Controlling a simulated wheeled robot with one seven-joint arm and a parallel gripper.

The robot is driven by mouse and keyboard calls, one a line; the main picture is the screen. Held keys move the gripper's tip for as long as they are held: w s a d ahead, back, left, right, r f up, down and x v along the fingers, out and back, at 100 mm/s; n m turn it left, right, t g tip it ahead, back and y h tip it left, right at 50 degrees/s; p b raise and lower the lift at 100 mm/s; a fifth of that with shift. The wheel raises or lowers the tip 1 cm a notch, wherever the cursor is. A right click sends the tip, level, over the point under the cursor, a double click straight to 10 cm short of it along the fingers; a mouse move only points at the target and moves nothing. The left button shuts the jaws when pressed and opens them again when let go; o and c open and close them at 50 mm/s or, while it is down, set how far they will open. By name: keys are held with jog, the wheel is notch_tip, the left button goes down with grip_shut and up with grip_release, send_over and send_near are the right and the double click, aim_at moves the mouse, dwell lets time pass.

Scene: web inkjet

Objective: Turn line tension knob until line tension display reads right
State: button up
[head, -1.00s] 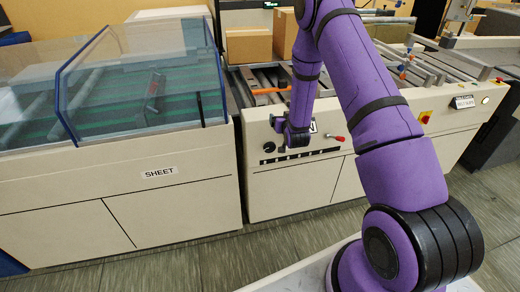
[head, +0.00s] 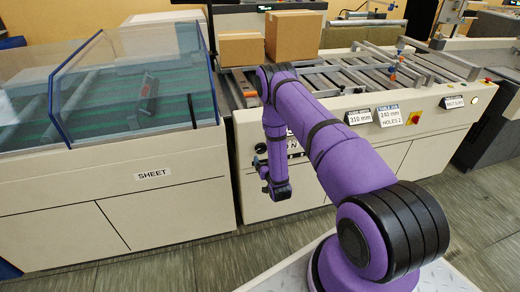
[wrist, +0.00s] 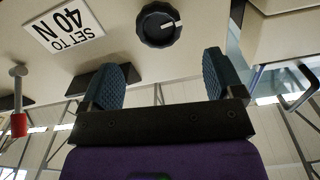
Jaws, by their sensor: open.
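The wrist view shows a round black knob (wrist: 158,25) with a white pointer line on the cream panel. A white card reading "SET TO 40 N" (wrist: 65,28) is beside it, upside down in this view. My gripper (wrist: 162,80) is open and empty, its two blue-grey pads spread below the knob in the picture, apart from it. In the head view my wrist hangs low before the middle machine's front, and my gripper is mostly hidden. A dark display (head: 290,5) at the top edge has lit characters too small to read; I cannot tell whether it shows line tension.
A red-tipped lever (wrist: 19,122) sticks out at left in the wrist view. Two cardboard boxes (head: 295,34) stand on the machine above. The sheet machine (head: 120,190) with its clear cover is at left. Other cards (head: 389,115) line the front at right.

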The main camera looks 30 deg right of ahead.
aim_at(262, 149)
jog(key=x, duration=0.8)
jog(key=shift+w+d, duration=0.1)
jog(key=shift+w, duration=0.15)
